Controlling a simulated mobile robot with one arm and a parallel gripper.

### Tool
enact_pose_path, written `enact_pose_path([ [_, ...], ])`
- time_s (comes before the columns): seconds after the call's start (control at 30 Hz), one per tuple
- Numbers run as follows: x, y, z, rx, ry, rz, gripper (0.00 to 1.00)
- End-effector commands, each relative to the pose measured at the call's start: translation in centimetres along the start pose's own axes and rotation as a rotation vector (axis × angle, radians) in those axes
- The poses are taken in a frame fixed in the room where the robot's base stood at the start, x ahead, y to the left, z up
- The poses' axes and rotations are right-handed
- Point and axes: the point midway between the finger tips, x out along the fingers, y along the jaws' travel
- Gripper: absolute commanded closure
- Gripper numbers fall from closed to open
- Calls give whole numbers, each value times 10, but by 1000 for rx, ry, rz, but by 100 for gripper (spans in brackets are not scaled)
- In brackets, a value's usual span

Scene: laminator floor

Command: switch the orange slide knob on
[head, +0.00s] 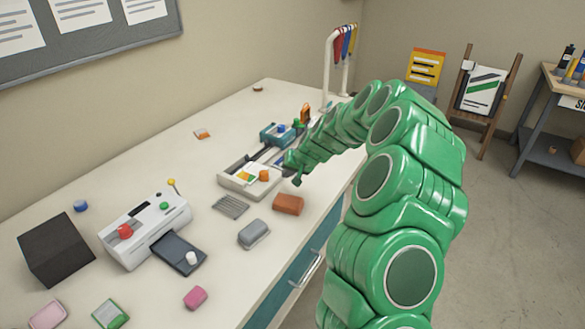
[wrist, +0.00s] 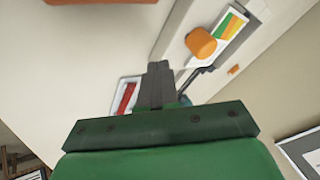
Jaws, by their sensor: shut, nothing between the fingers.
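The orange slide knob (head: 263,175) sits on a pale device (head: 233,183) with a coloured label beside it, near the middle of the table. In the wrist view the rounded orange knob (wrist: 201,42) is up and to the right of my fingertips, beside the green, yellow and orange strip. My gripper (head: 297,181) is just right of the knob in the head view, apart from it. In the wrist view my gripper (wrist: 159,66) is shut and empty, with a visible gap to the knob. My arm hides part of the device's far side.
An orange-brown block (head: 288,204), a grey lidded box (head: 254,234) and a slatted grey piece (head: 230,206) lie in front of the device. A white machine (head: 147,228) with a red knob stands left. A blue device (head: 277,134) stands behind. The table's right edge is close.

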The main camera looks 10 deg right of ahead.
Motion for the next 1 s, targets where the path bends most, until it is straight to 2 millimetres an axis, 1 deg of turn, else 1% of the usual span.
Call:
enact_pose_path([
  [0.03,7,0,0,0,-1,1,100],
  [0.1,15,-1,0,-1,0,1,100],
  [0.23,21,-19,-1,-2,2,0,100],
  [0.4,28,-30,-2,0,4,0,100],
  [0.53,30,-34,-2,1,4,0,100],
  [0.87,30,-35,-1,1,4,0,100],
  [1.0,34,-40,-4,0,3,0,100],
])
